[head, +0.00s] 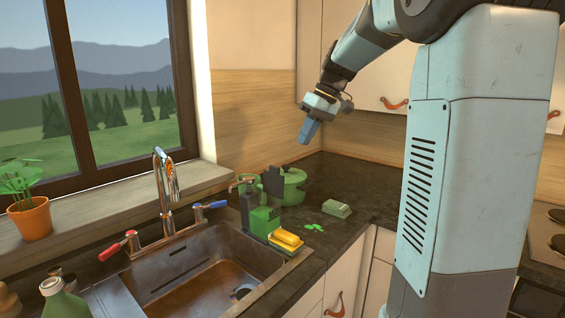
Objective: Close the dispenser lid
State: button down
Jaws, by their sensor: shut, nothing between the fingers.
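A dispenser-like container (262,219) with dark and green parts stands on the counter at the sink's back right corner. A pump-like spout (241,183) shows at its upper left. A dark upright piece (273,181) shows above and behind it; I cannot tell whether this is its lid, standing open. My gripper (307,138) is shut and empty, pointing down. It is up in the air, above and to the right of the container, apart from everything.
A green lidded pot (292,187) stands behind the container. Yellow and green sponges (286,240) lie in front of it. A green block (337,210) and small green pieces (314,227) lie to the right. The sink (190,275) and copper tap (165,190) are at left.

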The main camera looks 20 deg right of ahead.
jog(key=w+d+f+n+y, duration=0.1)
jog(key=w+d+f, duration=0.15)
jog(key=w, duration=0.35)
jog(key=w+d+f+n+y, duration=0.1)
jog(key=w+d+n+y, duration=0.15)
jog(key=w, duration=0.35)
send_near(274, 181)
jog(key=shift+w+a+f, duration=0.85)
jog(key=shift+w+a, duration=0.5)
jog(key=shift+w, duration=0.1)
jog(key=shift+m+g+h, duration=0.25)
jog(key=shift+g, duration=0.15)
jog(key=shift+d, duration=0.1)
